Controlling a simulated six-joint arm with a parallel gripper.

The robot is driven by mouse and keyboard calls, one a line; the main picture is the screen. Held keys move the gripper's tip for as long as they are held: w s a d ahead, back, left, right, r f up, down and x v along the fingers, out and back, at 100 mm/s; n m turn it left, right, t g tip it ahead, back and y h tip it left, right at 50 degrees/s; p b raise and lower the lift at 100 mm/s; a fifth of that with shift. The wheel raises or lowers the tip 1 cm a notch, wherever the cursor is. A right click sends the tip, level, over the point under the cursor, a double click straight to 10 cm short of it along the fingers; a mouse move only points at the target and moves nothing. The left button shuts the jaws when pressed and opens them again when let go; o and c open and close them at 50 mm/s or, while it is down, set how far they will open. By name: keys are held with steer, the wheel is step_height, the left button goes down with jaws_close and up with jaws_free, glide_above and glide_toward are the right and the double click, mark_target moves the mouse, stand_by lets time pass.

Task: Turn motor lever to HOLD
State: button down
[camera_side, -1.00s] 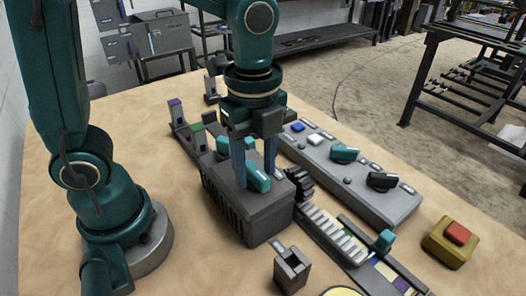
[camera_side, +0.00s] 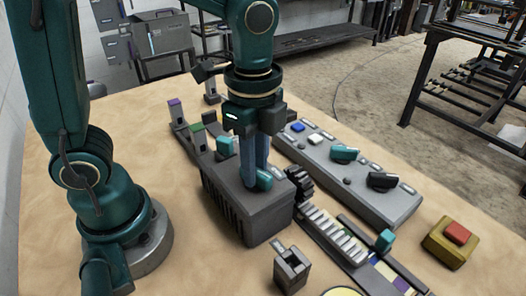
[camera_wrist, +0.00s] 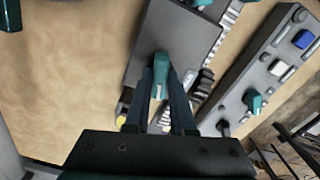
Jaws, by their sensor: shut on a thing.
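The motor lever (camera_side: 265,180) is a teal handle on top of the dark grey motor housing (camera_side: 235,200). It also shows in the wrist view (camera_wrist: 160,68), with a pale mark on it. My gripper (camera_side: 256,184) points down over the housing, with its two fingers on either side of the lever. In the wrist view my gripper (camera_wrist: 161,75) is shut on the lever. The fingers hide part of the lever in the side view. I cannot read any HOLD marking.
A white toothed rack (camera_side: 332,235) and a black gear (camera_side: 299,184) sit right of the housing. A grey control panel (camera_side: 350,180) with teal and black knobs lies behind them. A red button on a yellow box (camera_side: 450,243) stands at right. A small grey block (camera_side: 291,270) stands in front.

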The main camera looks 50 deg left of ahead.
steer(key=n, duration=1.1)
steer(key=shift+n, duration=1.6)
steer(key=c, duration=0.8)
jaws_free()
steer(key=shift+o, duration=0.2)
steer(key=shift+r, duration=2.6)
